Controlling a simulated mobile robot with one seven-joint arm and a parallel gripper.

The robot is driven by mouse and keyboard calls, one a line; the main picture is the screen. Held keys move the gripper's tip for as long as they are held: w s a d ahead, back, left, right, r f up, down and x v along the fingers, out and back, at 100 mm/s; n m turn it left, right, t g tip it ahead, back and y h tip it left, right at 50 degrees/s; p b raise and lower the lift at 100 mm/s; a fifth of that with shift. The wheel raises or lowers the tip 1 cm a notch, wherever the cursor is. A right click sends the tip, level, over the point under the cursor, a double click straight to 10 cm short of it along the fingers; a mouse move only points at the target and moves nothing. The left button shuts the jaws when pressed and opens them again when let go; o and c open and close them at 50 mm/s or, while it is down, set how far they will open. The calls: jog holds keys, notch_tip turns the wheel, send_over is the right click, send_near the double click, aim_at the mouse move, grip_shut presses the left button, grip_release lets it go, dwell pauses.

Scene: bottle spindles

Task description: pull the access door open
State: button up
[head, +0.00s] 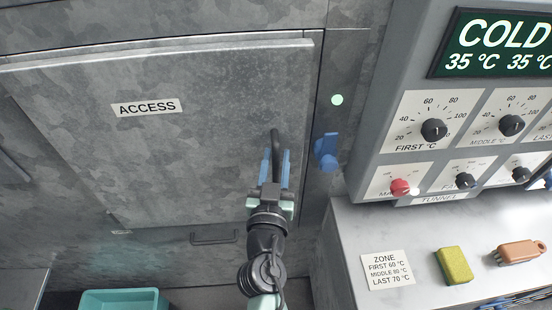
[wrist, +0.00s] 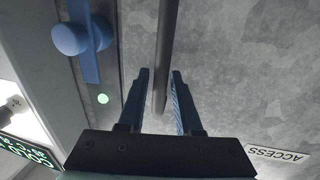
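The grey mottled access door (head: 180,160) carries a white ACCESS label and fills the left of the head view; it also shows in the wrist view (wrist: 240,80). I cannot tell whether it stands slightly ajar. Its dark upright bar handle (head: 275,143) is near the door's right edge. My gripper (head: 274,160) is at this handle. In the wrist view my gripper (wrist: 160,75) has its two blue fingers apart, with the handle (wrist: 166,50) between them and gaps visible on both sides. Contact at the handle's far side is hidden.
A blue latch (head: 326,150) sits on the frame right of the door, below a green light (head: 337,100). A control panel (head: 460,100) with knobs stands right. A counter below holds a yellow sponge (head: 454,266) and a brown object (head: 519,252). A teal bin (head: 122,300) is lower left.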

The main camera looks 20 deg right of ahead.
grip_shut()
dwell(1.1)
